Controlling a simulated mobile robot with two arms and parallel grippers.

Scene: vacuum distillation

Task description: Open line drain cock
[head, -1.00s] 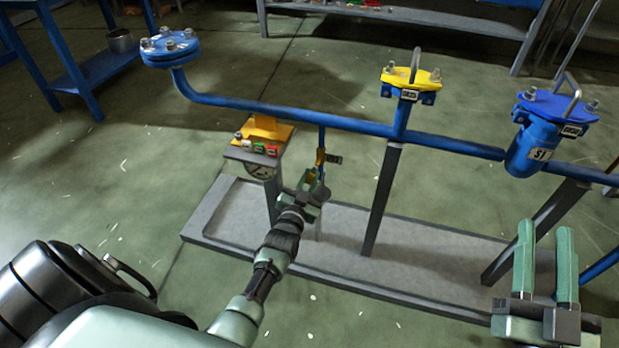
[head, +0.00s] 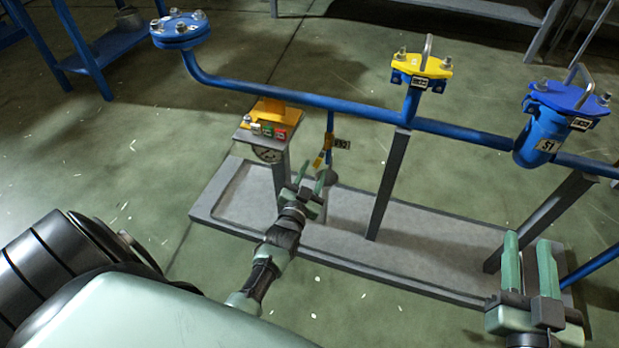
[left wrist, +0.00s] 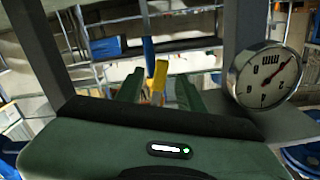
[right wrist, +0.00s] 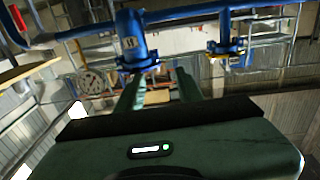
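The drain cock has a yellow handle (head: 319,160) at the lower end of a thin blue branch pipe (head: 330,124) below the main line. A dark tag (head: 342,144) hangs beside it. My left gripper (head: 312,173) is open, just in front of and below the cock. In the left wrist view the yellow handle (left wrist: 159,82) shows in the gap between the open fingers (left wrist: 158,90), with space on both sides. Whether the handle is within their reach in depth I cannot tell. My right gripper (head: 530,255) is open and empty, near the right end of the stand.
The blue main pipe (head: 270,95) carries a yellow-topped fitting (head: 421,66) and a blue fitting (head: 542,130). A gauge (left wrist: 264,75) sits close to the right of my left gripper. Grey posts (head: 388,185) rise from the grey base (head: 410,262).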

